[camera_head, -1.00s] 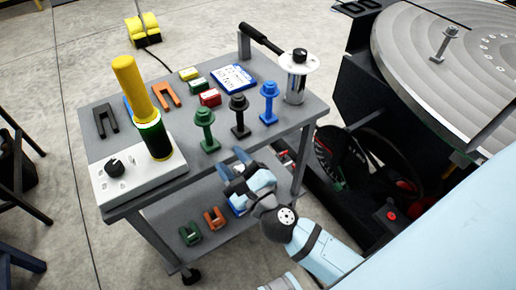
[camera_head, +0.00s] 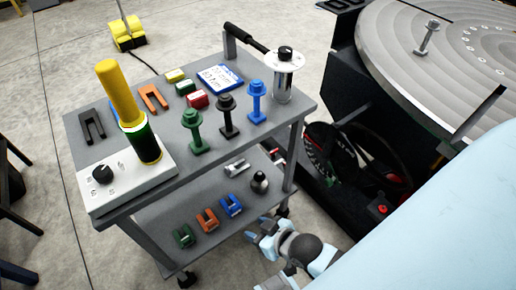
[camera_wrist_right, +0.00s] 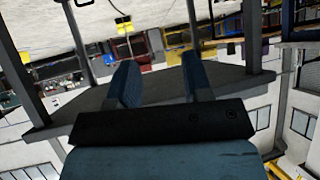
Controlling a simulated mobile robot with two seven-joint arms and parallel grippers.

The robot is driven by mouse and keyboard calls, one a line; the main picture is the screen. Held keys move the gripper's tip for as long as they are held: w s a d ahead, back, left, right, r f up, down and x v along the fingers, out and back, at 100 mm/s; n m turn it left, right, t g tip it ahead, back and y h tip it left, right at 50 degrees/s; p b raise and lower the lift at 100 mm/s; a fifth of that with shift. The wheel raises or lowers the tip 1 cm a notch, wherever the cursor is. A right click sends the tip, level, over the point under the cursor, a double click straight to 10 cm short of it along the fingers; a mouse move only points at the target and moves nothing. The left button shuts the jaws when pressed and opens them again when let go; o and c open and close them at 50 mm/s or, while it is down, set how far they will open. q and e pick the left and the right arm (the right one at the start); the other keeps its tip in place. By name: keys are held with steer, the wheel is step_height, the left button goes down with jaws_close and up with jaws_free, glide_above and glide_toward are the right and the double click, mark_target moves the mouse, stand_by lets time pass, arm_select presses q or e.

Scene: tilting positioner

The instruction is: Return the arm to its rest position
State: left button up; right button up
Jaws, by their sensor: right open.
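My right gripper (camera_head: 256,230) is low at the bottom of the head view, just in front of the cart's lower right side. It is apart from the cart's tools. In the right wrist view its two blue fingers (camera_wrist_right: 162,82) stand apart with nothing between them. My right arm's dark joint and pale blue links show beside it at the bottom. My left gripper is not in view.
The grey cart (camera_head: 235,148) holds green (camera_head: 195,130), black (camera_head: 228,117) and blue (camera_head: 256,102) bolts and a yellow-topped cylinder (camera_head: 125,105). Small coloured blocks (camera_head: 207,219) lie on its lower shelf. The round positioner table (camera_head: 400,45) stands right.

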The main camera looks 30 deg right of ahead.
arm_select(q)
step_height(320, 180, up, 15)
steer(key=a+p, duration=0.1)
steer(key=p, duration=1.7)
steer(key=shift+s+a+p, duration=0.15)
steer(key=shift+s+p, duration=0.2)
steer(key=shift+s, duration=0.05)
arm_select(e)
step_height(320, 180, up, 15)
steer(key=d, duration=0.1)
steer(key=shift+s, duration=0.4)
steer(key=shift+d, duration=0.1)
